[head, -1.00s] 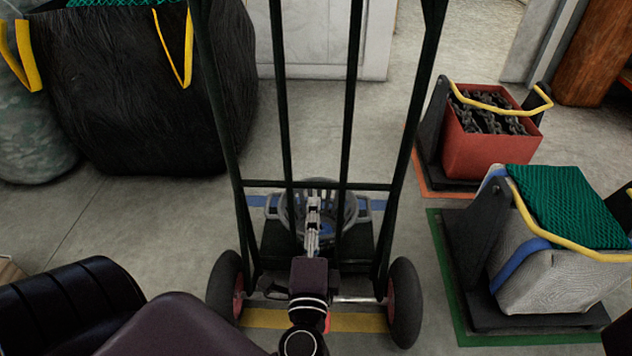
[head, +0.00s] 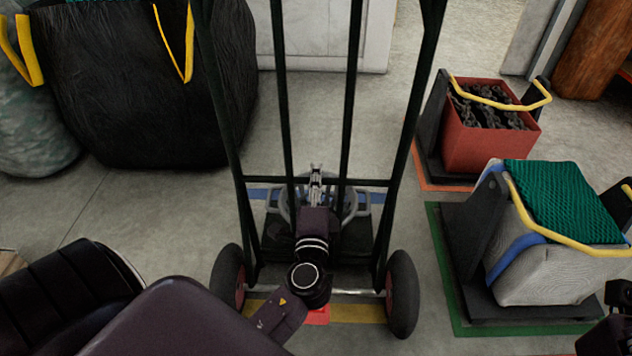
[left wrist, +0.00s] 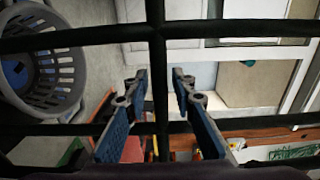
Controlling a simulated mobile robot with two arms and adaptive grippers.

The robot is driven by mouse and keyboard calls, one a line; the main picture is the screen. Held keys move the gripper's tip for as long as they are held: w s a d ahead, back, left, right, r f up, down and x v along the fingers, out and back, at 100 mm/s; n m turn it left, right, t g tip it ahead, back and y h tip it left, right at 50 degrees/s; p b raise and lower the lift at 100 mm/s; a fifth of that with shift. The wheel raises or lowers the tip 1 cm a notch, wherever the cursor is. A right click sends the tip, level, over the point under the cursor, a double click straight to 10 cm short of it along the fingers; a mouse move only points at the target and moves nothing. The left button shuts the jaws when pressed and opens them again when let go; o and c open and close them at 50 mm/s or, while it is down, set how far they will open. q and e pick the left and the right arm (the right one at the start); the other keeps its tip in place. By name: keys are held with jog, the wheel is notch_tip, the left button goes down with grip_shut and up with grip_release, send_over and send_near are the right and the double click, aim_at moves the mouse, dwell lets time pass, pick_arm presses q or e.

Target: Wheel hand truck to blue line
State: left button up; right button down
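The hand truck (head: 375,182) stands upright in front of me, a dark frame with two black wheels with red hubs. Its wheels are by a yellow line (head: 358,313). The blue line (head: 262,194) crosses the floor beyond the lower frame, partly hidden by a grey basket (head: 362,205). My left gripper (head: 316,172) reaches in low at the truck's middle. In the left wrist view its blue fingers (left wrist: 160,75) are apart, with a dark upright bar (left wrist: 157,45) between them in the picture; I cannot tell whether they touch it. My right gripper cannot be made out.
A big black bag (head: 150,110) with yellow straps stands at the left back. On the right are a red chain box (head: 490,145) and a grey bin (head: 550,275) with green netting. A pale cabinet (head: 375,40) stands behind the truck. Floor between bag and boxes is fairly open.

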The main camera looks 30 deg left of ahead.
pick_arm(q)
grip_shut()
jog(key=shift+s+f, duration=0.1)
jog(key=shift+f, duration=0.2)
dwell(0.6)
